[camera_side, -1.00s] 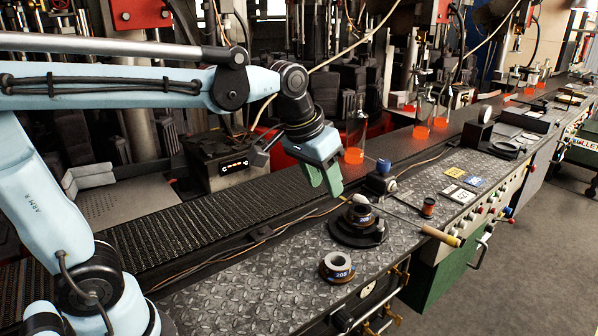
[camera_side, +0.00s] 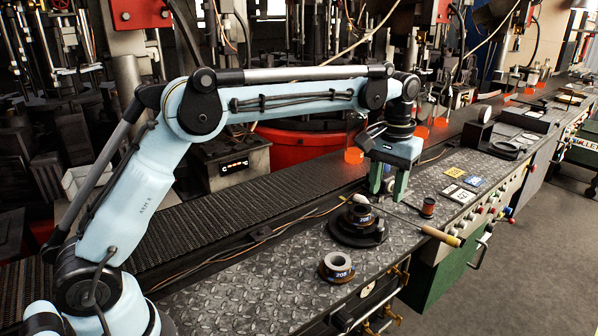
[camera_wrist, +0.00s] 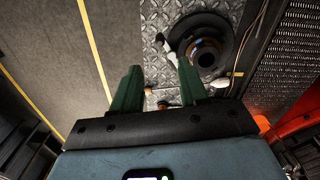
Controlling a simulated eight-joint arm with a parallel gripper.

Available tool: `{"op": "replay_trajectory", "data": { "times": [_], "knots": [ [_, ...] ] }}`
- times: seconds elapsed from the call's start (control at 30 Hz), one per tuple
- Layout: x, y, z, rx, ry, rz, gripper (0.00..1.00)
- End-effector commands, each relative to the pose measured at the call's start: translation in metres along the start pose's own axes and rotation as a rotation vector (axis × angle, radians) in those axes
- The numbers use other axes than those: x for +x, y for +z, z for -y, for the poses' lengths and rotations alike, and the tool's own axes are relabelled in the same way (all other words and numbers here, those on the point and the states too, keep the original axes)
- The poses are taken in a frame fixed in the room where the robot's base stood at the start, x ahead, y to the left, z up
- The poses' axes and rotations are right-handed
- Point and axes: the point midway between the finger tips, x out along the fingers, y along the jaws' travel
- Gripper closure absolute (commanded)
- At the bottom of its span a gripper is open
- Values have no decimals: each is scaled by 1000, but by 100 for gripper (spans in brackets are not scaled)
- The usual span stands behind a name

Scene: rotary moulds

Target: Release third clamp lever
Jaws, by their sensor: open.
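My gripper (camera_side: 388,192) points down over the metal bench, its two green fingers apart with nothing seen held. It is just behind and right of a black round fixture (camera_side: 357,234) carrying a ring marked 208. In the wrist view my gripper (camera_wrist: 160,68) has diamond plate between its fingers, and the black fixture (camera_wrist: 225,25) is beyond the right finger. A small white-tipped part lies near that finger. The blue block seen earlier at this spot is largely hidden by my gripper. I cannot tell which part is the third clamp lever.
A loose ring marked 208 (camera_side: 337,266) sits at the front. A conveyor (camera_side: 230,217) with glowing glass (camera_side: 354,155) runs behind.

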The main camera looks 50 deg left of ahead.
Motion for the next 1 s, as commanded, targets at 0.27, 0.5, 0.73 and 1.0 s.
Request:
{"op": "replay_trajectory", "data": {
  "times": [0.27,0.5,0.73,1.0],
  "knots": [
    [41,0,0,0,0,-2,57],
    [84,0,0,0,0,-2,57],
    [110,0,0,0,0,-3,57],
    [116,0,0,0,0,-3,57]
  ]
}}
